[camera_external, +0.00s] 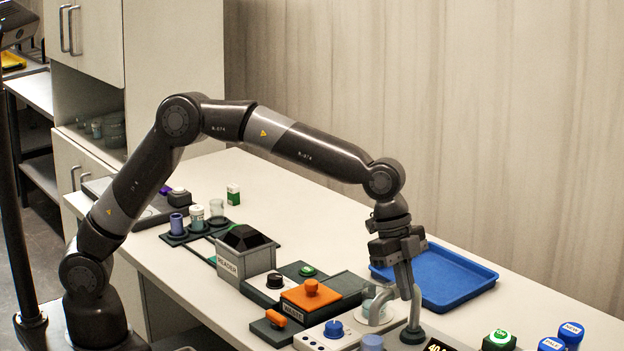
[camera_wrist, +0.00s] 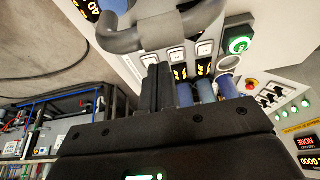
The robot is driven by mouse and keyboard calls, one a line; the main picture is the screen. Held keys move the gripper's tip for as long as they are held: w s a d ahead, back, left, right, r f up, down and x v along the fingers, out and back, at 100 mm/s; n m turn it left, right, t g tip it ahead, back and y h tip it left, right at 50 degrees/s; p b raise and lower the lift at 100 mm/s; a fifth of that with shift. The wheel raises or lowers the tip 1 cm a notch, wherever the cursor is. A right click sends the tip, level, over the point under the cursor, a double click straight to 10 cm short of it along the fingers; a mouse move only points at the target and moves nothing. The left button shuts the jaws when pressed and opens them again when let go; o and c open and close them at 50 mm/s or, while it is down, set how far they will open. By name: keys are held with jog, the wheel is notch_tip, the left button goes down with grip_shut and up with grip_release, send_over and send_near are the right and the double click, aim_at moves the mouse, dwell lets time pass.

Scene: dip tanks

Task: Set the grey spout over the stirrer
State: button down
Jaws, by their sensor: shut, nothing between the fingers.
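The grey spout (camera_external: 416,312) is a bent tube rising from a round dark base at the counter's front right. Its thick curved tube also shows close up in the wrist view (camera_wrist: 128,41). The stirrer (camera_external: 363,317) appears to be the round white plate just left of the spout, with a clear beaker on it, partly hidden by the grey tube. My gripper (camera_external: 404,291) points down right beside the spout's upper part. In the wrist view my dark fingers (camera_wrist: 157,88) are together and empty, below the tube. I cannot tell whether they touch it.
A blue tray (camera_external: 452,276) lies behind my gripper. An orange-topped waste box (camera_external: 311,294) and a grey reader box (camera_external: 245,256) stand left.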

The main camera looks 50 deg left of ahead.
aim_at(392, 287)
jog(key=shift+a+f, duration=0.1)
jog(key=shift+a, duration=0.55)
jog(key=shift+s+a+m+g, duration=0.1)
jog(key=shift+a+m+g, duration=0.2)
jog(key=shift+a+m, duration=0.3)
jog(key=shift+a+m+g, duration=0.4)
jog(key=shift+a+m, duration=0.3)
jog(key=shift+m, duration=0.5)
jog(key=w+a+m+g+y, duration=0.2)
jog(key=w+a+m, duration=0.3)
jog(key=m, duration=0.6)
jog(key=shift+w+a+m+y, duration=0.4)
jog(key=shift+a+y, duration=0.2)
jog(key=shift+a, duration=0.3)
